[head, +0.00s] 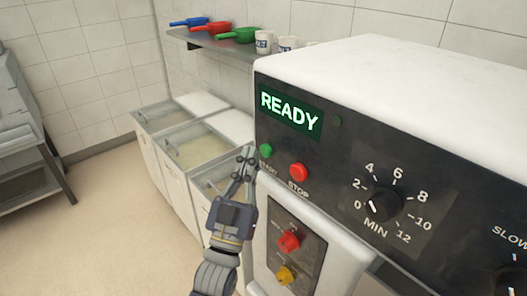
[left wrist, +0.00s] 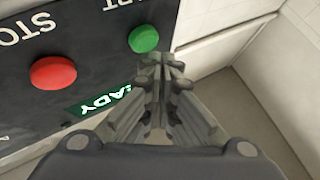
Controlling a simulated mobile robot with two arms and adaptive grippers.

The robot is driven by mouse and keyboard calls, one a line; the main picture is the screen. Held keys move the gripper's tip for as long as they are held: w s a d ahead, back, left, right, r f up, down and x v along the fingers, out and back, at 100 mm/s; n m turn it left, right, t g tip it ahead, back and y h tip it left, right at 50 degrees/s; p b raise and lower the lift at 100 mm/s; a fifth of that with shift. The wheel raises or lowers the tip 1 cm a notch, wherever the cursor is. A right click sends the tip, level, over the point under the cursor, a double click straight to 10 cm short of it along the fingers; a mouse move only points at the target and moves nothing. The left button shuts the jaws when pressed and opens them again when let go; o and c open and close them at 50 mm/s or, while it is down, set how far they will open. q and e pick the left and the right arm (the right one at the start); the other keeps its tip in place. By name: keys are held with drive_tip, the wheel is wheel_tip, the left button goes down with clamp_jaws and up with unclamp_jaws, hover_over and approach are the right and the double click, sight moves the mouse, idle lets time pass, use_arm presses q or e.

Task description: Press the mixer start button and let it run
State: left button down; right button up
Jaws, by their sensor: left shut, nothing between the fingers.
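The mixer's black control panel (head: 336,160) fills the right of the head view, its display (head: 290,111) reading READY in green. The green start button (head: 266,150) is at the panel's left edge, with the red stop button (head: 299,172) to its right. My left gripper (head: 245,153) is shut and empty, its tips just left of the start button. In the left wrist view the green button (left wrist: 144,39) is beside the fingertips (left wrist: 163,62), and the red button (left wrist: 53,72) is farther left; contact cannot be told. My right gripper is out of view.
A timer knob (head: 382,205) points near 0 on the panel. Red (head: 288,242) and yellow (head: 286,275) knobs sit lower down. White bins (head: 172,168) stand along the wall behind my left arm. A shelf (head: 215,44) holds scoops and cups. Open floor (head: 95,225) lies left.

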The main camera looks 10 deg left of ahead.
use_arm(q)
drive_tip(key=shift+w+d, duration=0.2)
drive_tip(key=shift+w, duration=0.1)
drive_tip(key=shift+w+d, duration=0.3)
drive_tip(key=shift+w, duration=0.05)
idle(0.8)
drive_tip(key=shift+s, duration=0.1)
drive_tip(key=shift+s+a+p, duration=0.35)
drive_tip(key=shift+s+a, duration=0.2)
drive_tip(key=shift+s, duration=0.05)
drive_tip(key=s+a, duration=0.1)
drive_tip(key=s, duration=0.1)
drive_tip(key=s+a+p, duration=0.1)
drive_tip(key=s+a, duration=0.1)
idle(0.6)
idle(0.3)
